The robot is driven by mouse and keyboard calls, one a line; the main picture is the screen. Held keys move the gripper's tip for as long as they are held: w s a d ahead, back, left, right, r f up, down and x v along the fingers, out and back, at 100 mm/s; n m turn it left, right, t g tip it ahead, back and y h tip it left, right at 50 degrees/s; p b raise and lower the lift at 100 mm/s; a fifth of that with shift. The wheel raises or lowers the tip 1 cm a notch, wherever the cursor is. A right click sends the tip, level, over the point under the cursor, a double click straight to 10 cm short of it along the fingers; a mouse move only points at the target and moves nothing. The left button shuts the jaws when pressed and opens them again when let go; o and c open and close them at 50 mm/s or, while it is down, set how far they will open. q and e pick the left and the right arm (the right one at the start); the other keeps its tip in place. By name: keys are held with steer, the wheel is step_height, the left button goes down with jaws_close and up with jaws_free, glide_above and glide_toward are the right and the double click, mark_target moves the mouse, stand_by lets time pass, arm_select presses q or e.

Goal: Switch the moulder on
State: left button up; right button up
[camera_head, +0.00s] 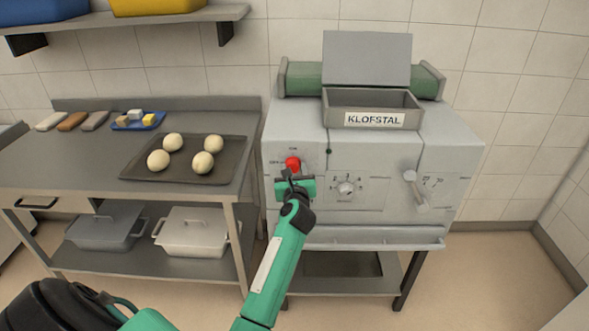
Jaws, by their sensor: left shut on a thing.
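The moulder (300,124) is a grey machine on a stand, with a hopper labelled KLOFSTAL on top. A red knob (292,162) sits on the left of its front panel. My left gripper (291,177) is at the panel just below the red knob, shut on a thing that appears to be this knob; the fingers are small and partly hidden. A numbered dial (346,188) is in the middle of the panel and a grey lever (415,190) is on the right. My right gripper is not in view.
A steel table (60,165) stands left of the moulder. It bears a dark tray (130,172) with several dough balls, a small blue tray (118,126) and loaf-shaped pieces. Lidded bins (190,238) are on its lower shelf. A wall shelf (150,20) holds coloured crates. Floor at right is clear.

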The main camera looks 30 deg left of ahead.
arm_select(q)
steer(key=shift+a+r+m+p, duration=0.15)
steer(key=shift+r+m+p, duration=0.05)
steer(key=shift+m+p, duration=1.35)
steer(key=shift+m, duration=0.05)
steer(key=m+p, duration=0.3)
steer(key=shift+a+m+t, duration=0.1)
steer(key=shift+m+t, duration=0.2)
steer(key=m+p, duration=0.3)
steer(key=m, duration=0.1)
steer(key=shift+s, duration=0.1)
steer(key=m+p, duration=0.3)
steer(key=m, duration=0.1)
steer(key=shift+a+r+t, duration=0.1)
steer(key=shift+a+t, duration=0.05)
steer(key=shift+t, duration=0.25)
steer(key=shift+m+h+p, duration=0.3)
steer(key=shift+m+p, duration=0.35)
steer(key=shift+m, duration=0.75)
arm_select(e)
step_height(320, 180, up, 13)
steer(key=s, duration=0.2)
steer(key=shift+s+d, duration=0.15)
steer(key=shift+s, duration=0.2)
arm_select(q)
steer(key=shift+r, duration=0.1)
steer(key=o, duration=0.8)
steer(key=shift+o, duration=0.4)
steer(key=shift+f, duration=0.2)
